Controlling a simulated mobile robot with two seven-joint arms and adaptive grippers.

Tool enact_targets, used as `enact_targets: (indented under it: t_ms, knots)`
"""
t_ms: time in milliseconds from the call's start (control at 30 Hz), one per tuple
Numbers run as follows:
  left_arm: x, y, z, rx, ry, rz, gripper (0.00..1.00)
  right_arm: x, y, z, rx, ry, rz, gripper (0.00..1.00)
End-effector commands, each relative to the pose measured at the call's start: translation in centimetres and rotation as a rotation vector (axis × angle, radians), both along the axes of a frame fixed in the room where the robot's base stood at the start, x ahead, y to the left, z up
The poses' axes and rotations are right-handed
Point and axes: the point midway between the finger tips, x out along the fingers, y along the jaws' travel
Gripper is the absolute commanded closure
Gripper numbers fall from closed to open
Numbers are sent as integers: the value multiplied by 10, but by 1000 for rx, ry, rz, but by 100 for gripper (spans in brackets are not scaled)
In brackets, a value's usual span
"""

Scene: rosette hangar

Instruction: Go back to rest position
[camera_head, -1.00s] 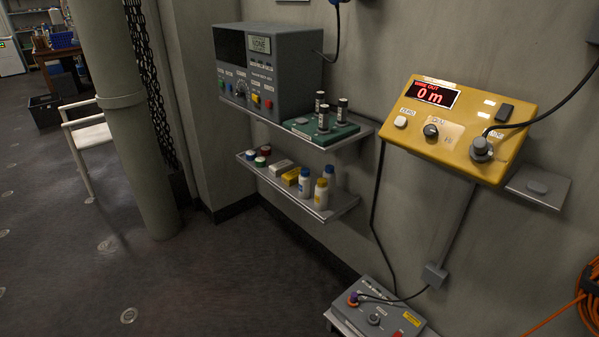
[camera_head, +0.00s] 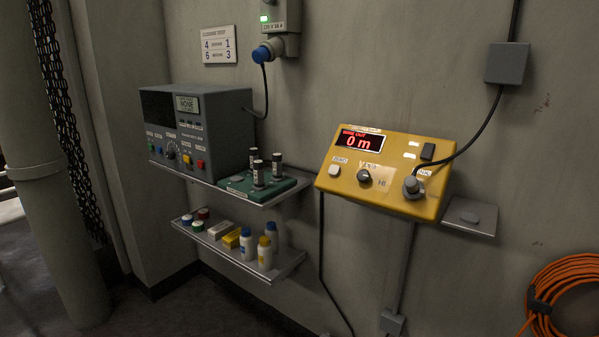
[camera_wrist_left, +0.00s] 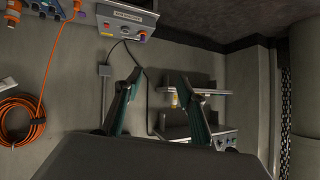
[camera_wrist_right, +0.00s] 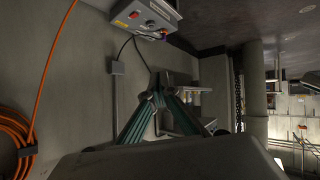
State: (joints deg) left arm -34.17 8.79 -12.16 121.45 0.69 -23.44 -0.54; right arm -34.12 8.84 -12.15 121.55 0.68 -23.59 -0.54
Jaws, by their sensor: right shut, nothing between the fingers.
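My left gripper (camera_wrist_left: 158,80) shows in the left wrist view with its two fingers spread wide apart and nothing between them. My right gripper (camera_wrist_right: 158,84) shows in the right wrist view with its fingertips together and nothing held. Neither gripper shows in the head view. Both wrist views look towards the wall upside down, with the shelves beyond the fingers. Both grippers look clear of the wall and of the things on it.
A yellow meter box (camera_head: 385,172) reading "0 m" is on the wall. Left of it, a grey instrument (camera_head: 200,130) and a green battery holder (camera_head: 262,187) stand on the upper shelf. Bottles and small boxes stand on the lower shelf (camera_head: 285,268). An orange cable coil (camera_head: 562,268) hangs at right.

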Motion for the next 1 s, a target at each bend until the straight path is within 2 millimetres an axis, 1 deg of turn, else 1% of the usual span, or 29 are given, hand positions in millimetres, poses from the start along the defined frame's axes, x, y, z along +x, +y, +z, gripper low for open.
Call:
enact_targets:
  t_ms: [33, 167, 300, 467, 1000]
  knots:
    - [6, 0, 22, -4, -20, 4, 60, 6, 0, 22, 5, -19, -4, 100]
    - [-1, 0, 32, -14, 1, 13, 60, -1, 0, 31, 15, 1, -14, 100]
    - [-12, 1, 31, -22, 31, 21, 60, -12, 0, 30, 23, 32, -21, 100]
    - [-18, 1, 26, -25, 49, 25, 60, -19, -1, 26, 27, 50, -25, 100]
    - [-18, 1, 26, -26, 50, 25, 60, -19, -1, 26, 28, 50, -26, 100]
